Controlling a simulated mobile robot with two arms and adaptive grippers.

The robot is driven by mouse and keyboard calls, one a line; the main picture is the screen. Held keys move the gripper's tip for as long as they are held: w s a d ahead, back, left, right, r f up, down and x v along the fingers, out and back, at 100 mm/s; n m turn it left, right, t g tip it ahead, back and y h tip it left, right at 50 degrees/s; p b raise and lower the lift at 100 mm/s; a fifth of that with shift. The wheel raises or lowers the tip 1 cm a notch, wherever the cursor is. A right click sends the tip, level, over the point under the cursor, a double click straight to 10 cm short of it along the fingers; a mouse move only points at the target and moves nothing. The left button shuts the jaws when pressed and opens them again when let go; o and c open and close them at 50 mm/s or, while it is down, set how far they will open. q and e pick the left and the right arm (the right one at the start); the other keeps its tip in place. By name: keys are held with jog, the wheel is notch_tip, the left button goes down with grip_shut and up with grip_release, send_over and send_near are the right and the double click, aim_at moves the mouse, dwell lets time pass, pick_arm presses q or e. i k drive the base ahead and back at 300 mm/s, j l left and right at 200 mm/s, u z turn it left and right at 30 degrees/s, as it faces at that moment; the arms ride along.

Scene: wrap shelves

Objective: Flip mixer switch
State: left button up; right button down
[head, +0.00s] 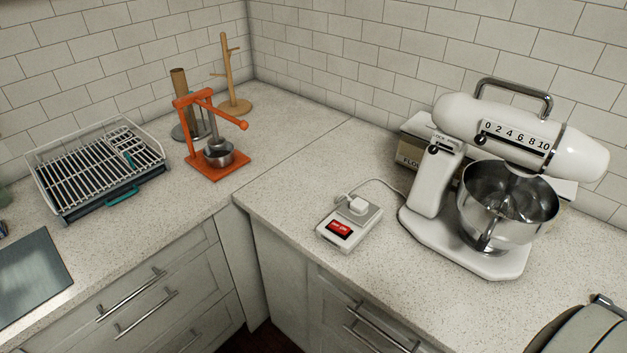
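A white stand mixer (425,190) stands on the counter at the right, with a metal handle on top and a steel bowl (509,208) under its head. A speed scale with numbers (516,136) runs along the side of the head, with a small black knob near its left end. A second black lever (433,149) sits lower, on the neck. A small white box with a red rocker switch (340,229) lies in front of the mixer, with a white plug and cord on it. Neither gripper is in view.
A dish rack (95,168) and an orange press (216,158) stand on the left counter. A wooden mug tree (230,75) is in the corner. A box (411,147) is behind the mixer. A rounded grey appliance (585,330) is at the lower right. The counter around the switch box is clear.

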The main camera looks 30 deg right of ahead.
aim_at(341, 229)
jog(key=k+l+z, duration=0.2)
jog(key=k+l, duration=0.15)
jog(key=k+l+z, duration=0.25)
jog(key=l, duration=0.25)
jog(key=k+j, duration=0.05)
